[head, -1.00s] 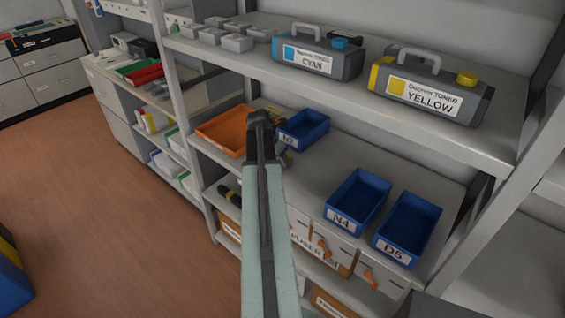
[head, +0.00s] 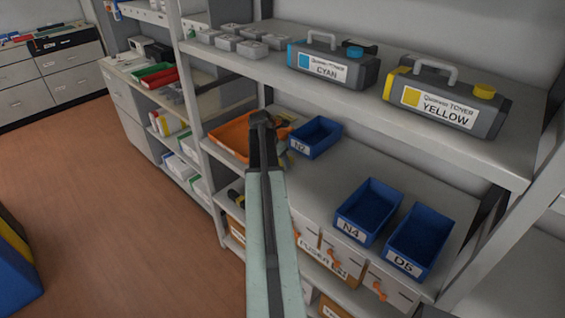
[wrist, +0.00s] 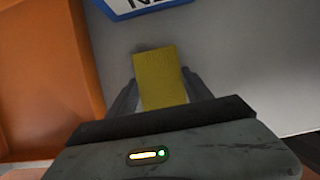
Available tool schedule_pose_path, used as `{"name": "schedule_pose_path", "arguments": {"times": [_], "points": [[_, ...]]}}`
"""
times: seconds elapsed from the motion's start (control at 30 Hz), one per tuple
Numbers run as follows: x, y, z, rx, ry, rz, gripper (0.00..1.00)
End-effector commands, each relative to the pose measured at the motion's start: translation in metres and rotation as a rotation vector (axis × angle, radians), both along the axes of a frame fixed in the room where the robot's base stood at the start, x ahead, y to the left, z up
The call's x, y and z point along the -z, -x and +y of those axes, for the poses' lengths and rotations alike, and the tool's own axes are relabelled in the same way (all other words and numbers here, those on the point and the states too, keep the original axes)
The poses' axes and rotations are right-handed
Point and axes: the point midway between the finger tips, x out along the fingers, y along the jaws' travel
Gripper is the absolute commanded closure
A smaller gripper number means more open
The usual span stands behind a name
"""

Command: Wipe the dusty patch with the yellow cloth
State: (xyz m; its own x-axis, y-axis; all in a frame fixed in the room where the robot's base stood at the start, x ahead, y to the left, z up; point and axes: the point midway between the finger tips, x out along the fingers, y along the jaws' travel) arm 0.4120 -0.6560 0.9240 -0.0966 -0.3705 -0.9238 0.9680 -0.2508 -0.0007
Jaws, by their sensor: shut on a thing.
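The yellow cloth (wrist: 160,78) shows in the wrist view as a flat yellow block between the two fingers. My gripper (wrist: 160,88) is shut on it, over the grey shelf surface (wrist: 235,60). A faint dark smudge (wrist: 150,46) shows at the cloth's far edge; I cannot tell whether it is the dusty patch or a shadow. I cannot tell whether the cloth touches the shelf. In the head view my arm hides most of the gripper and the cloth, and no dusty patch is clear.
An orange tray (head: 228,140) lies left of the gripper, and the blue bin N2 (head: 318,137) lies just beyond it. Bins N4 (head: 368,208) and D5 (head: 420,240) stand to the right. An upper shelf (head: 400,115) holds cyan and yellow toner. Shelf between N2 and N4 is clear.

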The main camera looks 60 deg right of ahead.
Motion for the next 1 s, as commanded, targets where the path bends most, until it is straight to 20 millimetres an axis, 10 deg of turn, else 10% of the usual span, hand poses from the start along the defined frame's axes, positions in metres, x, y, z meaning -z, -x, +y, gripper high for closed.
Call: {"name": "schedule_pose_path", "arguments": {"times": [1.0], "points": [[0.0, -0.055, -0.017, -0.002, 0.0, -0.001, 0.74]]}}
